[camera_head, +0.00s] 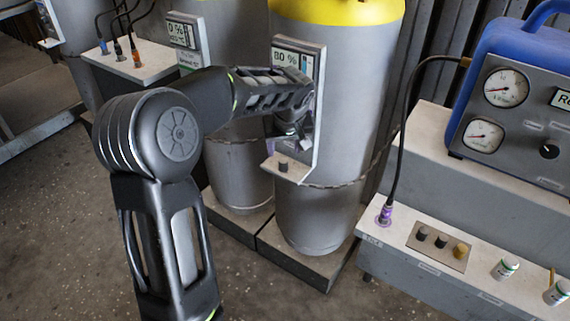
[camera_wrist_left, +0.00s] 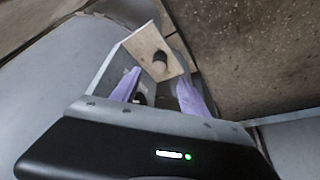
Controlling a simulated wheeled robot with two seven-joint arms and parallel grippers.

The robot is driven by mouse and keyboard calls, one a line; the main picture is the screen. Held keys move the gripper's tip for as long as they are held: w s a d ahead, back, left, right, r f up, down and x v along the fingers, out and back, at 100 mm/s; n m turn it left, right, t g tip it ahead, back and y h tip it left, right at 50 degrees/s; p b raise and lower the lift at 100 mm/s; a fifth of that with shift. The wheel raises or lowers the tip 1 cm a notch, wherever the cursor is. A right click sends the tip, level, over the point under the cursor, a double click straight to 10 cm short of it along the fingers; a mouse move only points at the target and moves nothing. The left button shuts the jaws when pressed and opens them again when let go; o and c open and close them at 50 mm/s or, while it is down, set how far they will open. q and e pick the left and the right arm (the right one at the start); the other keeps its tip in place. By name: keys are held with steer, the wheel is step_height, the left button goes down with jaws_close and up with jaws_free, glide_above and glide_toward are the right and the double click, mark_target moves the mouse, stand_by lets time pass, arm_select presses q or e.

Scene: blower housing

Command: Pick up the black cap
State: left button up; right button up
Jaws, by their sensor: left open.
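A small black cap (camera_head: 283,167) stands on the little beige ledge (camera_head: 297,174) at the bottom of the panel on the yellow-topped cylinder. In the left wrist view the black cap (camera_wrist_left: 160,57) shows on the ledge beyond the fingertips. My left gripper (camera_head: 289,143) is just above the ledge in front of the panel, partly hidden by its own arm. In the wrist view its two purple fingers (camera_wrist_left: 158,93) are spread, with the cap apart from them. A dark round part (camera_wrist_left: 138,98) on the panel shows between the fingers. My right gripper is not in view.
The grey cylinder (camera_head: 322,220) stands on a dark base. A blue-cased gauge unit (camera_head: 520,60) is behind. A black hose (camera_head: 403,130) hangs between.

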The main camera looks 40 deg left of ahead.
mark_target(283, 160)
arm_select(q)
steer(key=shift+x, duration=1.25)
steer(key=shift+x, duration=2.65)
steer(key=shift+d, duration=0.2)
steer(key=shift+c, duration=0.5)
jaws_close()
